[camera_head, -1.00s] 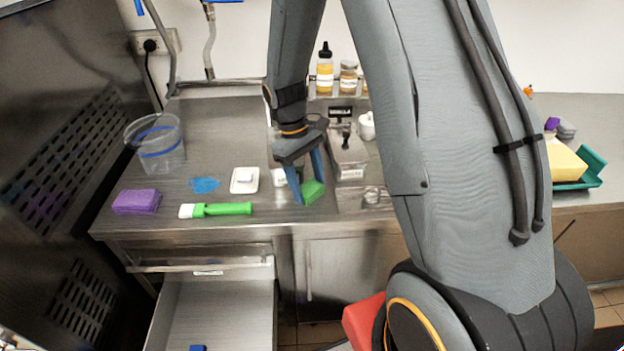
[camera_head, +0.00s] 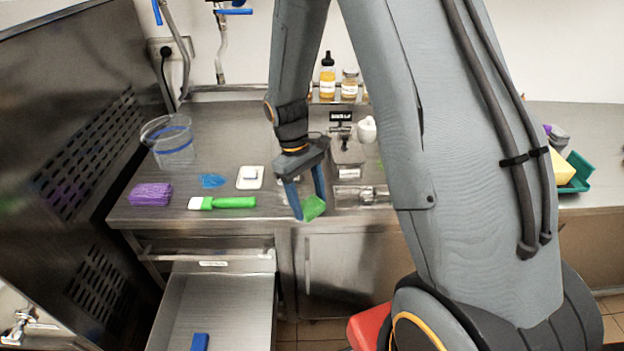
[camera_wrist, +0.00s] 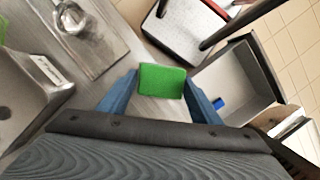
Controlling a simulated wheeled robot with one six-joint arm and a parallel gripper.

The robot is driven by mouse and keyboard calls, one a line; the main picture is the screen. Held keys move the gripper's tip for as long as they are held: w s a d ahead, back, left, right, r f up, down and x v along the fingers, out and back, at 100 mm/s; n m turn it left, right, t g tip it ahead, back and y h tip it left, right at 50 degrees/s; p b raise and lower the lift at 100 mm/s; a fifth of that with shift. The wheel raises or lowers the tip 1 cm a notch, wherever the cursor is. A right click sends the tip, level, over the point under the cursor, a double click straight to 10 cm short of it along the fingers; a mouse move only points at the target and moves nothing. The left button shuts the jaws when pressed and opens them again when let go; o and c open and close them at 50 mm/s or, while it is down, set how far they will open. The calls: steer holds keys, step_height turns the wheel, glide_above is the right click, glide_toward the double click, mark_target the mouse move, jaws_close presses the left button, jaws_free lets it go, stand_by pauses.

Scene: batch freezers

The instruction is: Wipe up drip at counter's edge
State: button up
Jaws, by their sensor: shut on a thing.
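My gripper (camera_head: 308,205) is shut on a green sponge (camera_head: 314,208), which also fills the space between the blue fingers in the wrist view (camera_wrist: 162,80). The sponge is tilted and overlaps the front edge of the steel counter (camera_head: 270,207) in the head view. I cannot tell whether it touches the edge. No drip is clearly visible at the edge; the sponge and fingers may cover it. A small blue patch (camera_head: 212,181) lies further back on the counter.
A green-handled brush (camera_head: 230,202), purple sponge (camera_head: 150,194), white dish (camera_head: 250,177) and clear tub (camera_head: 172,145) stand left of my gripper. A steel drawer (camera_head: 265,310) hangs open below, with a blue block (camera_head: 200,342) inside. A metal tray with fittings (camera_head: 360,196) lies to the right.

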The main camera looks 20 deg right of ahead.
steer(key=p+v, duration=0.2)
steer(key=v, duration=0.1)
steer(key=s+v, duration=0.1)
steer(key=v, duration=0.1)
steer(key=shift+d+r+p, duration=0.1)
steer(key=shift+d+p, duration=0.2)
steer(key=shift+p, duration=0.1)
steer(key=shift+r+p, duration=0.3)
steer(key=shift+r, duration=0.9)
